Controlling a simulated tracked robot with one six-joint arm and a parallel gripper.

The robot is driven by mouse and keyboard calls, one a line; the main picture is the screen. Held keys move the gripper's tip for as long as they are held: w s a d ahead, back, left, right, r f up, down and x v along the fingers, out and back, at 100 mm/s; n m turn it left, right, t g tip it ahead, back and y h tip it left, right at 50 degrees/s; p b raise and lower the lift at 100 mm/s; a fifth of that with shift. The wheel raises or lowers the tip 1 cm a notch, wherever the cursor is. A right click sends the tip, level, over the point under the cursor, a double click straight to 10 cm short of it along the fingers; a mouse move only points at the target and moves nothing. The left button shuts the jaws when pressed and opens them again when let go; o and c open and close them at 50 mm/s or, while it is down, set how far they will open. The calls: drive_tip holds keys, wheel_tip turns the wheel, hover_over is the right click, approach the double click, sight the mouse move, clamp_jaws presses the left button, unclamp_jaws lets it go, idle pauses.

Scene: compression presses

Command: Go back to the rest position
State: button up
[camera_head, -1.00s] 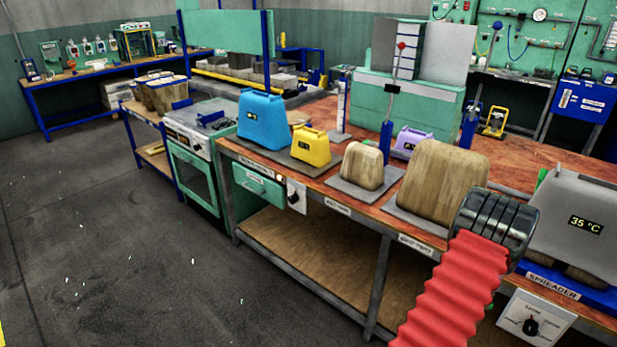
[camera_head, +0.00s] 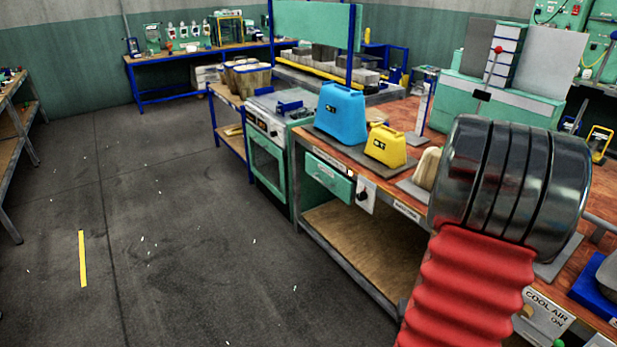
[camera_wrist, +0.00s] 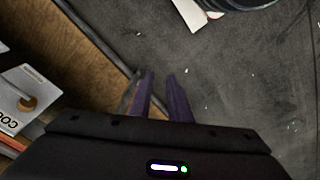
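The gripper's fingers do not show in that view.
The workbench (camera_head: 330,200) runs along the right, carrying a blue case (camera_head: 342,110) and a yellow case (camera_head: 385,146). A green oven (camera_head: 268,165) stands beside it. Another table (camera_head: 18,150) is at the left edge.

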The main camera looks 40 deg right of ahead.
drive_tip(key=w+a+r+n+t, duration=0.2)
drive_tip(key=w+a+r+n, duration=0.2)
drive_tip(key=a+r, duration=1.1)
drive_tip(key=w+a+r+n+t+y, duration=0.1)
drive_tip(key=w+a+r+n+t, duration=0.2)
drive_tip(key=a+r, duration=1.2)
drive_tip(key=w+a+n, duration=0.2)
drive_tip(key=w+a, duration=0.2)
drive_tip(key=a, duration=0.1)
drive_tip(key=shift+w, duration=0.15)
drive_tip(key=shift+d, duration=0.1)
